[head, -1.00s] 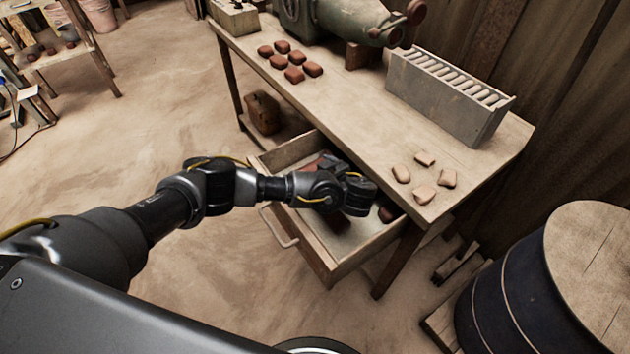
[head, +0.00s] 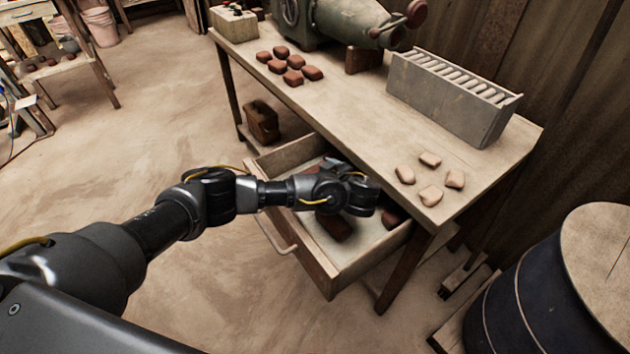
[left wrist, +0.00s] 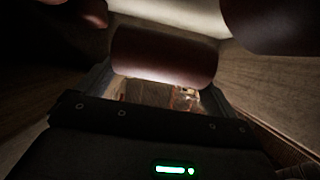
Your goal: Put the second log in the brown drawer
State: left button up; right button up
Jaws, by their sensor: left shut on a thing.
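The brown drawer (head: 306,262) is pulled open under the workbench. My left gripper (head: 362,196) is low over the drawer, its fingertips hidden behind my wrist in the head view. In the left wrist view it is shut on a dark red-brown log (left wrist: 165,55), which lies between its two fingers, low inside the drawer. Whether this log touches the drawer floor I cannot tell. Other brown logs lie in the drawer, one on the left (left wrist: 88,10) and one on the right (left wrist: 272,25) of the left wrist view. My right gripper is not in view.
The workbench (head: 350,120) carries several red-brown pieces (head: 290,65), several pale pieces (head: 430,180), a grey slotted box (head: 450,97) and a green press (head: 345,18). A dark barrel (head: 530,290) stands at the right. The floor left of the drawer is clear.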

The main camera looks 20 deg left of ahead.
pick_arm(q)
jog(key=f, duration=0.3)
jog(key=shift+w+b, duration=0.2)
jog(key=shift+b, duration=0.15)
jog(key=shift+f, duration=0.2)
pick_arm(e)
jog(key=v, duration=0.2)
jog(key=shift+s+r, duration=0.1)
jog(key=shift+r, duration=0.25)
pick_arm(q)
jog(key=shift+f, duration=0.1)
jog(key=o, duration=1)
jog(key=shift+c, duration=0.2)
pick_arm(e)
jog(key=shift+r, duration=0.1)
